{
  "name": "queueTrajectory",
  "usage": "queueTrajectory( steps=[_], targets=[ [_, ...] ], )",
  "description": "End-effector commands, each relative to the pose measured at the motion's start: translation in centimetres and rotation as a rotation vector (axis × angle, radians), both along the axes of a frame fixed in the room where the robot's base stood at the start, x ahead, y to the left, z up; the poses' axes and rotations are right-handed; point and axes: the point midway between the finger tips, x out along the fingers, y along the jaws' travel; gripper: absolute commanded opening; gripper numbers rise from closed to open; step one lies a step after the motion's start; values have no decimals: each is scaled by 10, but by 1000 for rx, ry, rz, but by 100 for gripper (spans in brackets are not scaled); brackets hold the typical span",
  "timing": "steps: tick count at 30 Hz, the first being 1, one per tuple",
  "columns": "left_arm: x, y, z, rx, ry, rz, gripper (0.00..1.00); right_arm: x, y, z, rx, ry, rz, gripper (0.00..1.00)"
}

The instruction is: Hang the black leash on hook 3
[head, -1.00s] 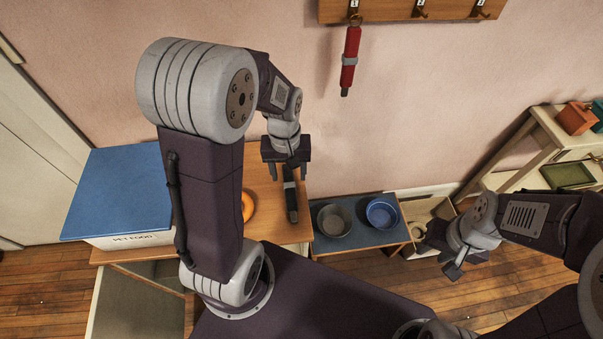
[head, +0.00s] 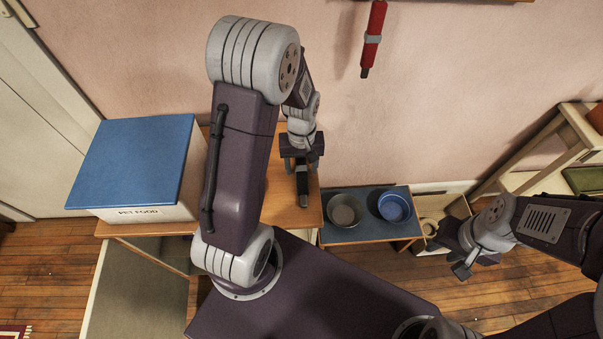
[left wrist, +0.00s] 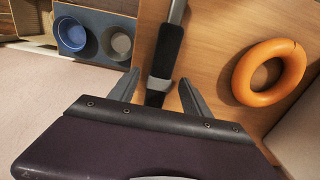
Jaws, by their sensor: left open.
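The black leash (head: 303,187) lies on the wooden table top below my left gripper (head: 302,167) in the head view. In the left wrist view the leash (left wrist: 167,50) shows a dark padded stretch and a grey strap, running between the two spread fingers of the left gripper (left wrist: 158,92). The left gripper is open and not closed on it. My right gripper (head: 457,252) hangs low at the right, away from the leash; its jaw opening is unclear. Hook 3 is not in view; only the lower edge of the hook rail (head: 521,1) shows.
A red leash (head: 373,40) hangs on the wall. A blue-lidded pet food box (head: 135,160) stands on the left. An orange ring (left wrist: 268,72) lies beside the leash. A grey bowl (head: 344,210) and blue bowl (head: 394,207) sit on a low blue-topped stand (head: 366,233).

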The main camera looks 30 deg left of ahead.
Motion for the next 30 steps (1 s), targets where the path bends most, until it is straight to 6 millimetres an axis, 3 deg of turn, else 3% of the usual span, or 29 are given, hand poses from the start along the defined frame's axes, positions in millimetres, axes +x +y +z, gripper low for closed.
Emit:
queueTrajectory(
  steps=[8,15,24,30],
  targets=[
    [0,0,-8,0,-1,1,56,0,0,-2,0,0,0,36],
    [0,0,-8,1,-1,1,0,0,0,-2,0,0,0,36],
    [0,0,-6,0,-2,1,0,0,0,-1,0,0,0,36],
    [1,0,17,1,-5,1,0,0,0,6,0,0,0,36]
  ],
)
